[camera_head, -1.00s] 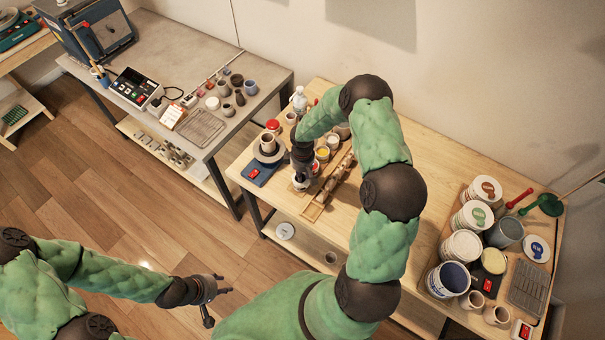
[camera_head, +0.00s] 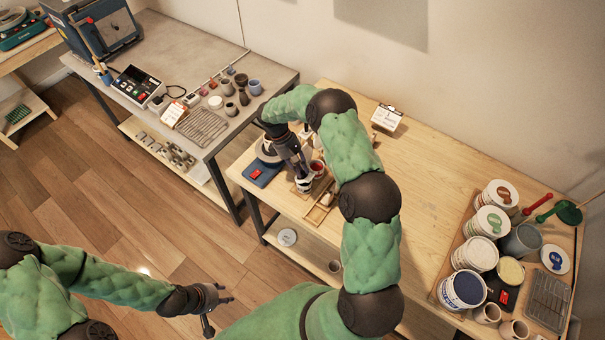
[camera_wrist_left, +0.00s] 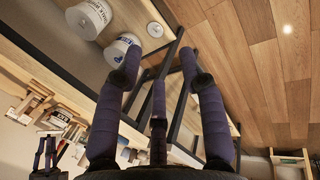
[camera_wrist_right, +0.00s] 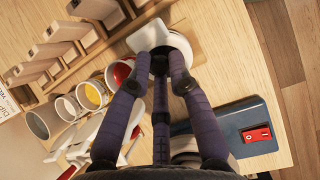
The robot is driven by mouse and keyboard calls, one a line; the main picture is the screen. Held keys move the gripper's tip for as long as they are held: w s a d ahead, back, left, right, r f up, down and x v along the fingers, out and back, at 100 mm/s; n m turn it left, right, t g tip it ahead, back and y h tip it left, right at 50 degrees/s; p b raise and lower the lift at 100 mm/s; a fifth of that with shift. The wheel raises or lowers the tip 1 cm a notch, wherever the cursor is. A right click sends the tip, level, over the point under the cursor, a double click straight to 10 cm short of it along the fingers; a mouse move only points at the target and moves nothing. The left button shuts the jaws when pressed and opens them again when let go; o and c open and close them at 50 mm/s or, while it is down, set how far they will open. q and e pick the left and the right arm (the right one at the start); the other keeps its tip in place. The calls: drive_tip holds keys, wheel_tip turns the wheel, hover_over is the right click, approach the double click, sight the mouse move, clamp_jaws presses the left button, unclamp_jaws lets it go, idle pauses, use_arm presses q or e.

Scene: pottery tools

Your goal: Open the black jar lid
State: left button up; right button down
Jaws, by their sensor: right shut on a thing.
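A small white jar with a dark top (camera_head: 302,186) stands on the wooden table near its front edge. My right gripper (camera_head: 301,170) reaches down onto it from the upper left, fingers together at its top. In the right wrist view the jar's pale round body (camera_wrist_right: 180,48) shows under the fingertips (camera_wrist_right: 160,62). The fingers are shut on the jar's lid, which they mostly hide; I cannot tell whether it is lifted. My left gripper (camera_head: 224,297) is low over the floor, away from the table, fingers spread and empty; it shows in the left wrist view (camera_wrist_left: 162,75) too.
A blue scale with a red display (camera_head: 257,173) sits left of the jar. Glaze cups (camera_wrist_right: 95,92) and a wooden rack (camera_wrist_right: 65,45) are close by. White tubs (camera_head: 474,253) fill the table's right end. The table's middle (camera_head: 420,170) is clear.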

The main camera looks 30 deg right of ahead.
use_arm(q)
drive_tip(key=shift+f+b, duration=0.5)
drive_tip(key=shift+f, duration=0.2)
